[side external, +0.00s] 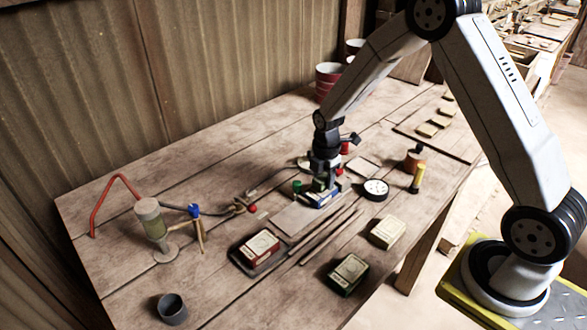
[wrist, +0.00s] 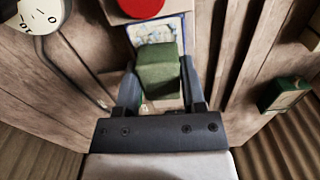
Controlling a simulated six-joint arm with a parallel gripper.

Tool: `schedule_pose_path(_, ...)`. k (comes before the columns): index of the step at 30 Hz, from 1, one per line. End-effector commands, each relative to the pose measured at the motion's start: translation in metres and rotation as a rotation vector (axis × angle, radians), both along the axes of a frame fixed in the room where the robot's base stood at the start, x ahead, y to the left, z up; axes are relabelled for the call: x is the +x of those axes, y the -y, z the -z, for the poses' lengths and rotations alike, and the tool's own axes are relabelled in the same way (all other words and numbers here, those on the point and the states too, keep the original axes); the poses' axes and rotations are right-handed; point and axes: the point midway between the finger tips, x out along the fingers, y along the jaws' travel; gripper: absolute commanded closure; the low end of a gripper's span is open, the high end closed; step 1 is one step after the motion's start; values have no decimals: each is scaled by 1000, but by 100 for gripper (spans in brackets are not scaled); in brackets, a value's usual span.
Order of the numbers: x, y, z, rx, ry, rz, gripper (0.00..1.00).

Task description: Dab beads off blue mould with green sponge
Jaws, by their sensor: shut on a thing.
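The green sponge (wrist: 158,68) is a block held between the two fingers of my gripper (wrist: 159,82). The blue mould (wrist: 185,30) is blue-rimmed with a pale, blue-patterned face, and it lies just beyond and under the sponge in the wrist view. In the side view my gripper (side external: 322,186) points down directly over the blue mould (side external: 324,203). The sponge covers part of the mould's face, and I cannot tell whether it touches. Single beads on the face are too small to make out.
A red-edged mould (side external: 258,249), a dark green mould (side external: 348,273) and a cream mould (side external: 387,232) lie nearer the front. A round dial (side external: 376,190) and a yellow bottle (side external: 417,178) stand to the right. Long rods (side external: 325,238) lie in front of the blue mould.

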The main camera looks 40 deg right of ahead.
Motion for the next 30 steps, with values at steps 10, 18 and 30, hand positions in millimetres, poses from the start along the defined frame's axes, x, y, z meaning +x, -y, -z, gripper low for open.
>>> schedule_pose_path(10,0,0,2,0,0,0,95)
schedule_pose_path(18,0,0,4,0,0,0,95)
schedule_pose_path(30,0,0,7,0,0,0,95)
